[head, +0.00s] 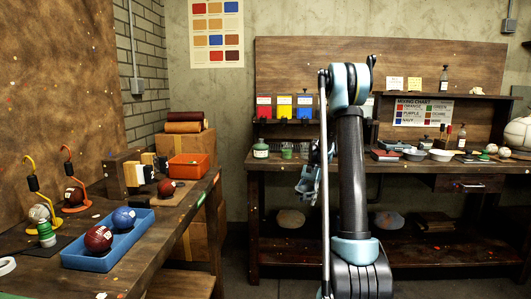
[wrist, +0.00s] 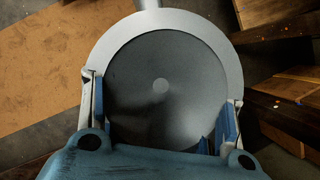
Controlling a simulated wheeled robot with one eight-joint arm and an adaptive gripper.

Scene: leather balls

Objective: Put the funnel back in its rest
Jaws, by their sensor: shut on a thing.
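The funnel (wrist: 232,70) shows from above in the wrist view as a round grey dish with a pale broad rim, a darker inside and a small light spot at its middle. A grey stem or handle runs from its far edge to the top of the picture. My gripper (wrist: 162,92) has one blue-padded finger on each side of the funnel and is shut on it. In the head view my gripper (head: 308,180) is in front of the back bench, partly behind my arm. The funnel is not clear there, and I cannot make out its rest.
The back bench (head: 280,164) holds red, yellow and blue dispensers (head: 284,107), a green cup (head: 287,153), a green-labelled jar (head: 261,150) and bowls (head: 441,155). The left bench (head: 140,240) holds a blue tray (head: 95,262) with balls and an orange bin (head: 189,167). Floor lies between them.

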